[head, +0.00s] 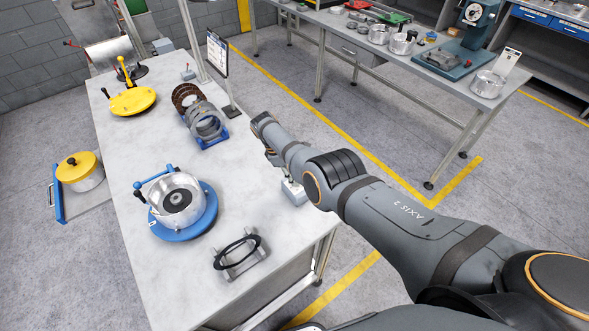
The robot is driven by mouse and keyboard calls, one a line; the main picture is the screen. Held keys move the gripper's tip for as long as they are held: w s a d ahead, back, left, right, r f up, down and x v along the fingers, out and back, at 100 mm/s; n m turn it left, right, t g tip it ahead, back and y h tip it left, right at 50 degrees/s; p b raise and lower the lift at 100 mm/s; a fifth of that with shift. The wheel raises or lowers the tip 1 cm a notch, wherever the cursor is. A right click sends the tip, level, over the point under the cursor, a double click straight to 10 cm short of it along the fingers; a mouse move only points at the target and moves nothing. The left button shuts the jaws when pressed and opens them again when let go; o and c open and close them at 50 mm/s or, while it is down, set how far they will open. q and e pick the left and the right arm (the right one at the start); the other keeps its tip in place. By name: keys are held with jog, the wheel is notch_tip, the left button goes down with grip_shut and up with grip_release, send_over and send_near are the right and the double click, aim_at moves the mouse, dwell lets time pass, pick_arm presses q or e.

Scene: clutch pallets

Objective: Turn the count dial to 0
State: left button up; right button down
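I cannot make out a count dial with readable numbers. A small light-grey box (294,194) stands at the right edge of the near table, partly hidden by my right arm. Another small grey box (188,75) with a blue top part stands further back on that table. My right arm comes in from the right and reaches over the table's right edge. My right gripper (272,158) is mostly hidden behind its own wrist, just behind and left of the near grey box; whether it touches the box or is open cannot be seen. My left gripper is not in view.
The near table (160,130) carries a blue round fixture (205,217) with a metal drum, a black ring on a stand (238,252), rings in a blue rack (213,139), a yellow lid (132,101) and a sign (217,53). A bench (340,32) stands behind.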

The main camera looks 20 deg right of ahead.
jog(key=shift+n+p, duration=0.5)
jog(key=shift+n, duration=0.1)
jog(key=c, duration=1.1)
grip_release()
jog(key=v, duration=1.2)
jog(key=shift+s, duration=0.15)
